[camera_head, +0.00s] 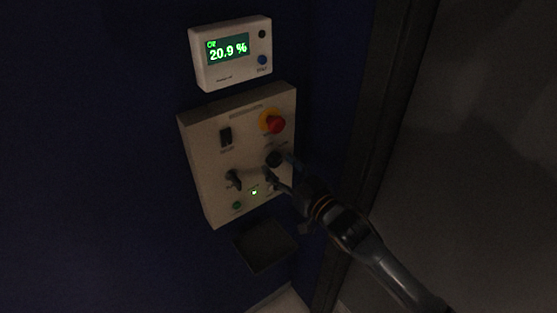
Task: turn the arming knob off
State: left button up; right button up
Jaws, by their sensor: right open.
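A beige control panel (203,150) is on the dark blue wall. A round black knob (273,159) is on its right side, below a red mushroom button (277,124) on a yellow ring. Another black knob or switch (233,179) is at the lower left. The labels are too small to read, so I cannot tell which one is the arming knob. My right gripper (279,167) reaches in from the lower right. Its fingers are open beside the round knob, and I cannot tell whether they touch it. My left gripper is not in view.
A white display unit (200,60) reading 20.9 % hangs above the panel. A black rocker switch (225,136) is at the panel's upper left. Two green lights (254,192) show near its bottom. A dark box or tray (265,247) is below. A dark frame (372,110) stands right.

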jog(key=shift+w+a, duration=0.45)
jog(key=shift+w, duration=0.15)
jog(key=c, duration=1.1)
jog(key=shift+c, duration=0.2)
jog(key=shift+n, duration=0.4)
jog(key=n, duration=0.5)
jog(key=shift+p, duration=0.35)
jog(key=n, duration=0.5)
jog(key=shift+d+n, duration=0.1)
jog(key=shift+n, duration=0.6)
